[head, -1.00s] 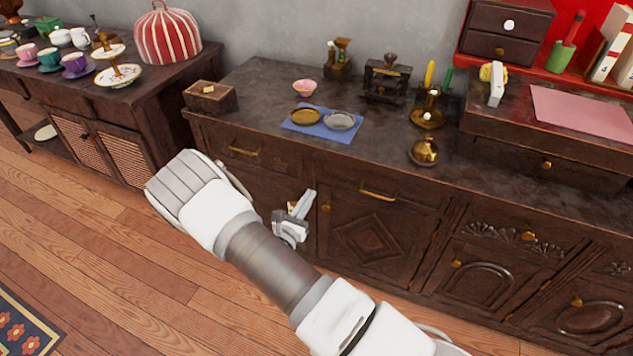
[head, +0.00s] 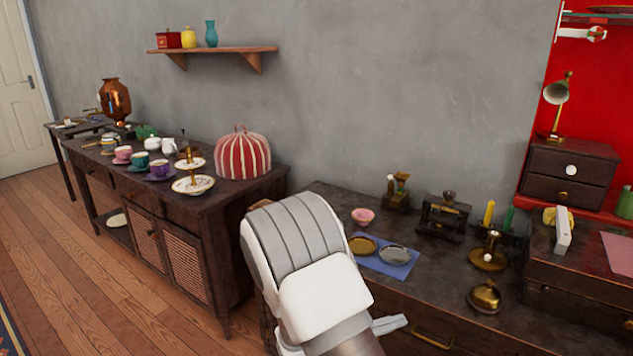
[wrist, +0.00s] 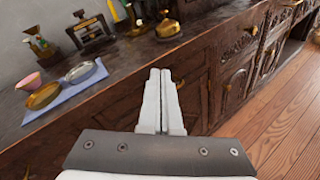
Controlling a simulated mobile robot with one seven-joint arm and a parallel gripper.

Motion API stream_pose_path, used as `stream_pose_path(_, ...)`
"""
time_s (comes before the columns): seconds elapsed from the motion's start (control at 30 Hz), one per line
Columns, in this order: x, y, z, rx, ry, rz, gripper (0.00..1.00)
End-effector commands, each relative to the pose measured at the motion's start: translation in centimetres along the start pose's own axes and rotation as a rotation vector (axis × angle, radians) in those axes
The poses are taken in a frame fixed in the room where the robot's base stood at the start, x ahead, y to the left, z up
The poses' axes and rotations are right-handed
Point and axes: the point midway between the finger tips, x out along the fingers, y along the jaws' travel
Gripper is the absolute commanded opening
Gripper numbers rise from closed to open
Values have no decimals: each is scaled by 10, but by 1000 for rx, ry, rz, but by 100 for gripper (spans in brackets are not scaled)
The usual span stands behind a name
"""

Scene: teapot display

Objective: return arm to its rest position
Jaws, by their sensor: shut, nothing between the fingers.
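My arm rises from the bottom of the head view in front of the dark dresser (head: 420,285). In the wrist view my gripper (wrist: 160,75) is shut with its two pale fingers together and nothing between them. It is in the air in front of the dresser's drawers and doors, apart from the things on top.
On the dresser are a blue cloth (head: 375,265) with two small dishes, a pink bowl (head: 363,216), a brass bell-like piece (head: 485,296) and candle holders. A sideboard (head: 205,225) at left holds a striped cosy (head: 242,154) and cups. The wooden floor (head: 80,290) at left is clear.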

Motion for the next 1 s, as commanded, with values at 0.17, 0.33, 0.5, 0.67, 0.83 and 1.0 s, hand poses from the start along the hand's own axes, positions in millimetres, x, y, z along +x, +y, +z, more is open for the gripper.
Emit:
stream_pose_path(0.17, 3, -24, 51, 189, 60, -216, 0)
stream_pose_path(0.33, -2, -49, 89, 369, 130, -404, 0)
stream_pose_path(0.5, -15, -73, 120, 554, 211, -574, 0)
stream_pose_path(0.67, -32, -91, 144, 735, 297, -715, 0)
stream_pose_path(0.83, -54, -106, 166, 930, 399, -844, 0)
stream_pose_path(1.0, -79, -115, 186, 1132, 511, -947, 0)
